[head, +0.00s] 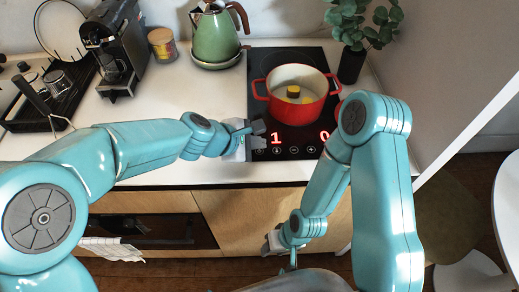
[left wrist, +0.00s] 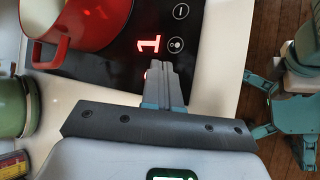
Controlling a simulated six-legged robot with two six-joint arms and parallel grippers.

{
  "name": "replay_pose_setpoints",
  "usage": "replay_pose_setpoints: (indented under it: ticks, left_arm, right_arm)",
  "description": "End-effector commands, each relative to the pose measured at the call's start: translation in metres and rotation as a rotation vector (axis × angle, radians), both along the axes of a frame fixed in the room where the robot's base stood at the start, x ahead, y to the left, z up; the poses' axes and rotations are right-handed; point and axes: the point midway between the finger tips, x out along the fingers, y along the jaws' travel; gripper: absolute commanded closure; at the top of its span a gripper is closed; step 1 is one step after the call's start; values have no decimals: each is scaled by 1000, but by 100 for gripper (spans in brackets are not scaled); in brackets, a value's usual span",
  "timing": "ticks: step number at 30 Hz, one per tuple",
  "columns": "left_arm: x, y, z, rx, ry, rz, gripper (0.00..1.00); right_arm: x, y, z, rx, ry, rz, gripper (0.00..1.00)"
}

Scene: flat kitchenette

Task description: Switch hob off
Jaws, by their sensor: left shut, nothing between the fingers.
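The black hob (head: 255,93) is set in the white counter. Its display (head: 276,138) shows a red 1 at the left and a red 0 at the right. A row of round touch marks (head: 294,150) runs along its front edge. My left gripper (head: 257,128) is shut and empty at the hob's front left corner. In the left wrist view its fingertips (left wrist: 159,66) lie just beside the lit 1 (left wrist: 149,44), over or near a small red glow. I cannot tell whether they touch the glass. My right gripper (head: 283,250) hangs in front of the cabinet; its fingers are unclear.
A red pot (head: 284,108) stands on the hob, with a yellow and dark thing in it. A green kettle (head: 215,40) is behind to the left. A plant (head: 352,63) stands at the back right. The counter left of the hob (head: 190,100) is clear.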

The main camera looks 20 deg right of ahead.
Motion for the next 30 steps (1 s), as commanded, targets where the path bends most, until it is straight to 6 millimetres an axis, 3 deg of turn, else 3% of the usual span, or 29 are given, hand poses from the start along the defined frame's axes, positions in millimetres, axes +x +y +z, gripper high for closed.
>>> replay_pose_setpoints:
  ticks: [4, 30]
  left_arm:
    - [0, 0, -8, 0, 0, 0, 100]
    - [0, 0, -13, 0, 0, 0, 100]
  right_arm:
    - [0, 0, -8, 0, 0, 0, 57]
    - [0, 0, -13, 0, 0, 0, 57]
